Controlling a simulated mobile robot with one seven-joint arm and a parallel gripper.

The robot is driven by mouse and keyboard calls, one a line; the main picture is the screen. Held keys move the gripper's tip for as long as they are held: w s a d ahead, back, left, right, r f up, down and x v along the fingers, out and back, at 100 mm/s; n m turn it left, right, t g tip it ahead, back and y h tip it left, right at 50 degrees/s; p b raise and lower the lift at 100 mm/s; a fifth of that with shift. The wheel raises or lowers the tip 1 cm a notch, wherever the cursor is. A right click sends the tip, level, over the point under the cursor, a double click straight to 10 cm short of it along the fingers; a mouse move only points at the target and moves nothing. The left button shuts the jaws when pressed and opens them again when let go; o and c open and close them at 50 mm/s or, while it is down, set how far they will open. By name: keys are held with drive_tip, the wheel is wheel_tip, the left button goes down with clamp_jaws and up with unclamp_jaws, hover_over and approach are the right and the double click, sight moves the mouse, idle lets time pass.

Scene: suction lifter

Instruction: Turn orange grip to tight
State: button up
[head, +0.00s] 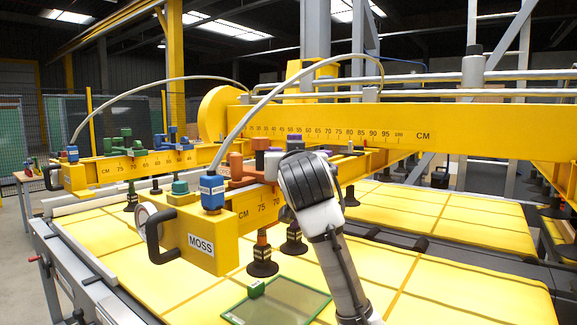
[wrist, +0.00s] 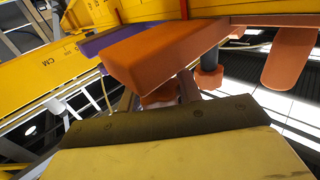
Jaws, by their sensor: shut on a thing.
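The orange grip (wrist: 165,55) fills the upper middle of the wrist view as a block. In the head view, orange parts (head: 237,165) show on the yellow beam just left of my gripper (head: 290,168). My gripper is at the beam and shut on the orange grip. My own wrist hides the fingertips and the contact in the head view. A second orange piece (wrist: 290,55) hangs at the right of the wrist view. No tight mark can be read.
The near yellow beam (head: 205,235) carries a MOSS label, a black handle (head: 158,233) and a blue-capped fitting (head: 212,190) with a hose. A purple part (head: 294,139) lies behind the orange ones. Black suction cups (head: 262,262) hang below. A glass pane (head: 278,303) lies on yellow panels.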

drive_tip(key=shift+d+m+h+b, duration=0.2)
drive_tip(key=shift+m+h, duration=0.65)
drive_tip(key=shift+h, duration=0.45)
drive_tip(key=shift+d+m+h+b, duration=0.1)
drive_tip(key=shift+m+h+b, duration=0.1)
drive_tip(key=shift+m+h, duration=0.9)
drive_tip(key=shift+h, duration=0.5)
drive_tip(key=o, duration=1)
drive_tip(key=b+v, duration=0.1)
drive_tip(key=v, duration=0.3)
drive_tip(key=b+v, duration=0.2)
drive_tip(key=v, duration=0.3)
drive_tip(key=b+v, duration=0.1)
drive_tip(key=v, duration=0.3)
drive_tip(key=shift+s+a+r+b, duration=0.2)
drive_tip(key=shift+s+b, duration=0.1)
drive_tip(key=shift+s, duration=0.1)
